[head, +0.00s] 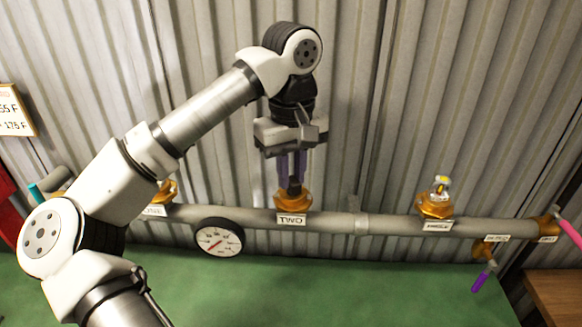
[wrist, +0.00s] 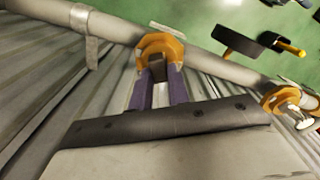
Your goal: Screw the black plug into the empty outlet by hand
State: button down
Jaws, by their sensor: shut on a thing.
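My gripper (head: 292,168) is above the middle orange outlet (head: 292,201), labelled TWO, on the grey pipe. Its two purple fingers point down and are shut on the dark plug (head: 294,190). The plug's lower end meets the outlet's top; I cannot tell how deep it sits. In the wrist view the fingers (wrist: 160,92) stand either side of the dark plug (wrist: 158,75), against the orange outlet (wrist: 160,45). The fingers hide much of the plug.
A gauge (head: 218,238) hangs on the pipe (head: 335,222) left of TWO. Another orange outlet (head: 435,205) at right has a pale fitting on top. The outlet labelled ONE (head: 166,190) is partly behind my arm. A purple-handled valve (head: 482,278) hangs at lower right. Corrugated wall stands close behind.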

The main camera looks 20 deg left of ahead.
jog(key=shift+r, duration=0.1)
jog(key=shift+m+p, duration=0.3)
jog(key=shift+m, duration=0.6)
jog(key=m, duration=0.4)
jog(key=shift+w+d, duration=0.1)
jog(key=shift+d, duration=0.05)
jog(key=c, duration=1.1)
grip_release()
